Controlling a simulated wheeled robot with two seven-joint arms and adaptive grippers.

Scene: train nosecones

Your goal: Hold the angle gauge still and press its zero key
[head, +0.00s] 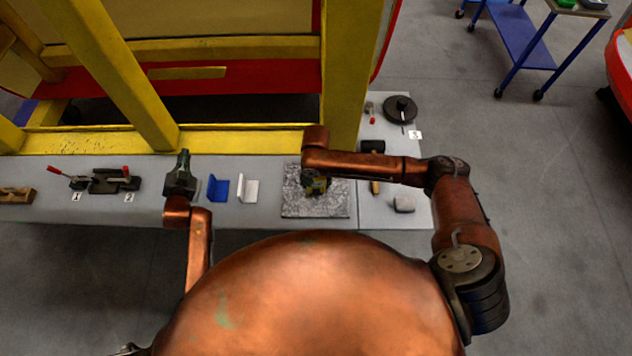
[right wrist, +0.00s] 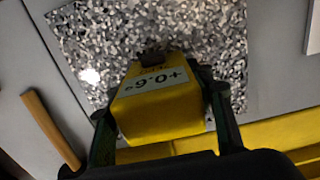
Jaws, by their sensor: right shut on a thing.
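The angle gauge (right wrist: 158,103) is a small yellow block with a pale display reading +0.6°. My right gripper (right wrist: 165,105) is shut on it, one finger on each side. In the head view the gauge (head: 318,187) is partly hidden under my right arm, over the speckled grey plate (head: 298,210). The plate (right wrist: 90,28) also shows in the right wrist view. I cannot tell whether the gauge touches the plate. My left gripper (head: 184,156) appears shut and empty, over the bench left of the plate.
A blue angled block (head: 217,188) and a white one (head: 248,190) stand between my left gripper and the plate. A hammer (head: 374,165), a grey block (head: 404,204) and a dark disc (head: 400,109) lie right. Red-handled clamps (head: 105,181) lie left. Yellow frame posts (head: 115,75) rise behind.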

